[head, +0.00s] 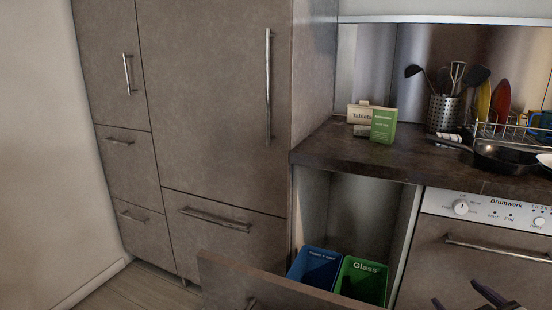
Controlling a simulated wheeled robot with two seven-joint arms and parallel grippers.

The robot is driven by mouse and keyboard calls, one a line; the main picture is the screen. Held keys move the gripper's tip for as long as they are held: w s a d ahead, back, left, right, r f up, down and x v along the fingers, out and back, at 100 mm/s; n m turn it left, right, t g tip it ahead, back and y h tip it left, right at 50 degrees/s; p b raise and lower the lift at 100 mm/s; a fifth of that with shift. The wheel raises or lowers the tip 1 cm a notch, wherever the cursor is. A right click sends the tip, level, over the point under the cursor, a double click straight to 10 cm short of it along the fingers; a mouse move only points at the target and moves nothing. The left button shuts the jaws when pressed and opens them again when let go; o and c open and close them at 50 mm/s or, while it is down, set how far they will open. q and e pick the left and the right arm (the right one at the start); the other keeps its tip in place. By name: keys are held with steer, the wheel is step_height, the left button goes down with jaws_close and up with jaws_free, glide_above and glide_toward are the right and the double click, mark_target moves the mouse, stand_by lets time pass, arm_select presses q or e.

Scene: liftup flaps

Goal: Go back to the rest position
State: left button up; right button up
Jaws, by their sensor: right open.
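My right gripper (463,297) shows at the bottom right edge of the head view as dark fingertips spread apart. It is open, and nothing shows between the fingers. It is in front of the dishwasher (470,262), to the right of the pulled-out bin drawer (235,285), and apart from the drawer's handle (252,303). The rest of my right arm is out of the frame. My left gripper is not in view.
The open drawer holds a blue bin (318,267) and a green bin (362,278) and juts toward me. Tall cabinets (205,100) stand at left. The counter (350,152) carries boxes, a utensil holder (444,113) and a pan (505,157). Floor (150,288) shows at lower left.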

steer(key=d+r+n+h, duration=0.1)
steer(key=d+r+n, duration=0.3)
steer(key=d+r, duration=0.45)
steer(key=s+a+f+n+g+y, duration=0.1)
steer(key=s+a+f, duration=0.3)
steer(key=a+f, duration=0.25)
steer(key=s+a+f+n+g+y, duration=0.1)
steer(key=s+a+f+y, duration=0.1)
steer(key=s+a+f, duration=0.45)
steer(key=s+a+f+g+y, duration=0.1)
steer(key=s+a+f+g, duration=0.1)
steer(key=s+a+f, duration=0.5)
steer(key=s+a+f+g+y, duration=0.2)
steer(key=s+f, duration=0.3)
steer(key=s, duration=0.4)
steer(key=w+a+r+m+t, duration=0.2)
steer(key=a+m, duration=0.6)
steer(key=a, duration=0.6)
arm_select(q)
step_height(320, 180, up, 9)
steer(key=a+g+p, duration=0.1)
steer(key=p, duration=1.4)
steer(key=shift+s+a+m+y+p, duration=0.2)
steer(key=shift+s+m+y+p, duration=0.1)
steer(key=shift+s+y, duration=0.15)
arm_select(e)
step_height(320, 180, up, 9)
steer(key=g, duration=0.1)
steer(key=shift+s+d, duration=0.3)
steer(key=shift+s, duration=0.1)
